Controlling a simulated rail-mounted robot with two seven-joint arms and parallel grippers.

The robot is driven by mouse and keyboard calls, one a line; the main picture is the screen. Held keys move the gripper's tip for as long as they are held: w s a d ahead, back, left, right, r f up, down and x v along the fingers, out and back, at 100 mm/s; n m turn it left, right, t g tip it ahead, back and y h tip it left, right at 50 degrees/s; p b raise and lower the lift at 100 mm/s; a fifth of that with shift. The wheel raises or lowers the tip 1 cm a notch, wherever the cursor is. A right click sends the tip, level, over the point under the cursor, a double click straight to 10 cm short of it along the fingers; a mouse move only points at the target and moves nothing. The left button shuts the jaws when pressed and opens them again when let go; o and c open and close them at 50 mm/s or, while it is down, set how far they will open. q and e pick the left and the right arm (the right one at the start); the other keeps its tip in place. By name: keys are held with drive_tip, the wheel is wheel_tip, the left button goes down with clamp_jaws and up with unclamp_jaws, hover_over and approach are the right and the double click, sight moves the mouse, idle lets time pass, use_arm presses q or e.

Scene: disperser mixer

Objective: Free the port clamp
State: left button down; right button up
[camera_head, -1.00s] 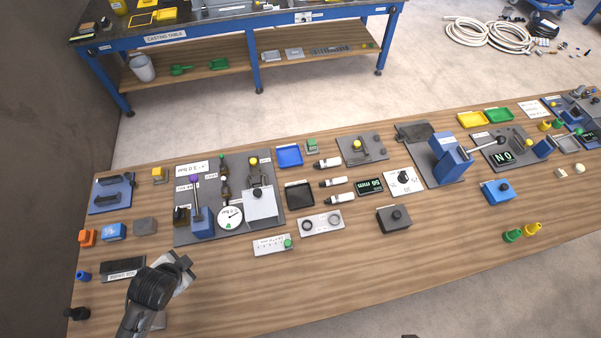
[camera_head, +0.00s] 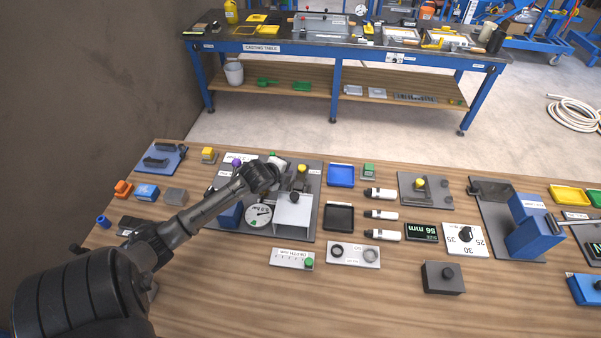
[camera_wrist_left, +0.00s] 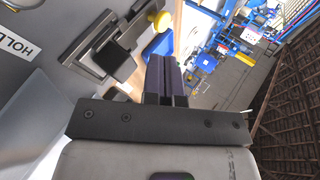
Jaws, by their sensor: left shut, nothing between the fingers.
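A grey board (camera_head: 313,226) on the wooden bench carries a round dial gauge (camera_head: 258,216), a purple-knobbed lever (camera_head: 237,162) and a white box-like cover (camera_head: 293,214) with a dark knob. A yellow-knobbed clamp (camera_head: 302,169) stands behind the cover; I cannot read whether it is the port clamp. My left gripper (camera_head: 286,161) is at the back of this board, just left of the yellow knob. In the left wrist view its dark fingers (camera_wrist_left: 165,76) are together and empty, beside a black block (camera_wrist_left: 115,62) and a yellow knob (camera_wrist_left: 162,21). Contact is unclear. My right gripper is not visible.
Right of the board are a blue tray (camera_head: 341,175), a black tray (camera_head: 339,217) and several white cylinders (camera_head: 381,214). A second grey board with a yellow-knobbed clamp (camera_head: 420,183) lies farther right.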

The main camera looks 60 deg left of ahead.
sight(300, 169)
use_arm(q)
drive_tip(key=shift+b+x, duration=0.55)
drive_tip(key=shift+x, duration=2.9)
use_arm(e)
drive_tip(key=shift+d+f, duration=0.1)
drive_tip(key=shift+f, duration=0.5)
